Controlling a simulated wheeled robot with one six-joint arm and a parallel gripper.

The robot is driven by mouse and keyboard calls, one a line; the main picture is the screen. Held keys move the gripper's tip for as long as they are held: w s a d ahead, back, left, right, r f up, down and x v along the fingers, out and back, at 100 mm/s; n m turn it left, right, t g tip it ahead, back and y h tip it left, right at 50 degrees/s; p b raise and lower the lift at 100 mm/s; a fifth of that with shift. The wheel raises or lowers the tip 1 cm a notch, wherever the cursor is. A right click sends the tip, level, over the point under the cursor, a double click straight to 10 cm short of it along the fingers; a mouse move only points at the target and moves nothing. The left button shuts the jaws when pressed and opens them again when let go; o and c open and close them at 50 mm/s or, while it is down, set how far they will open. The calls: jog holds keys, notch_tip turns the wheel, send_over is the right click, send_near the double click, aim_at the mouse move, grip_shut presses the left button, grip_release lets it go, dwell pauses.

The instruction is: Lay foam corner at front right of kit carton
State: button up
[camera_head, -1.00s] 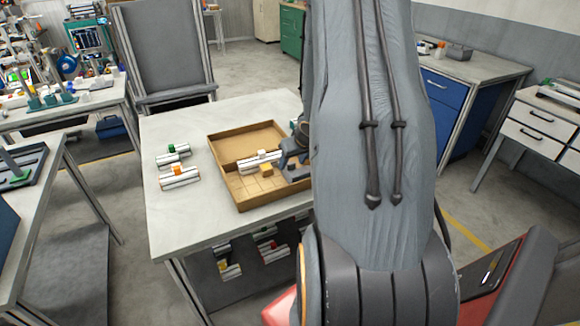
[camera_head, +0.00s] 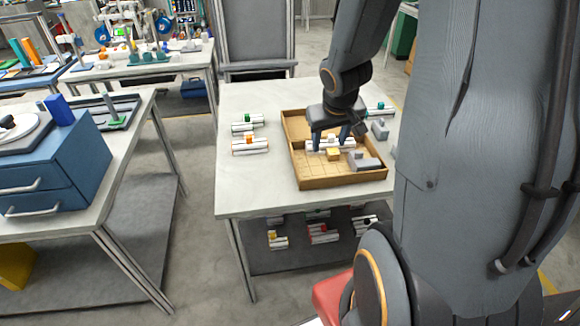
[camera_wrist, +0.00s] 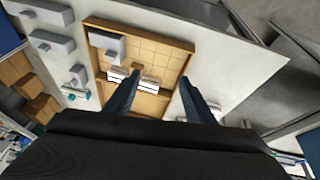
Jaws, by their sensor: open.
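The kit carton (camera_head: 312,184) is an open tan tray with a gridded floor on the pale table. A grey foam corner (camera_head: 366,162) lies inside it by the front right corner; it also shows in the wrist view (camera_wrist: 103,44).
More grey foam pieces (camera_head: 380,130) stand on the table right of the carton, partly hidden by my arm. White items with green (camera_head: 245,121) and orange (camera_head: 250,143) blocks lie left of it. The table's front left is clear. A lower shelf holds several coloured items.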

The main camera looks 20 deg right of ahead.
jog(key=s+a+r+g+y, duration=0.1)
jog(key=s+a, duration=0.3)
jog(key=a, duration=0.4)
jog(key=s+a+r+n+g+y, duration=0.1)
jog(key=s+a+r, duration=0.1)
jog(key=s+a, duration=0.3)
jog(key=a, duration=0.3)
jog(key=shift+n, duration=0.3)
jog(key=shift+g, duration=0.4)
notch_tip(320, 180, down, 6)
jog(key=b, duration=0.5)
jog(key=shift+w+r, duration=0.15)
jog(key=shift+r, duration=0.05)
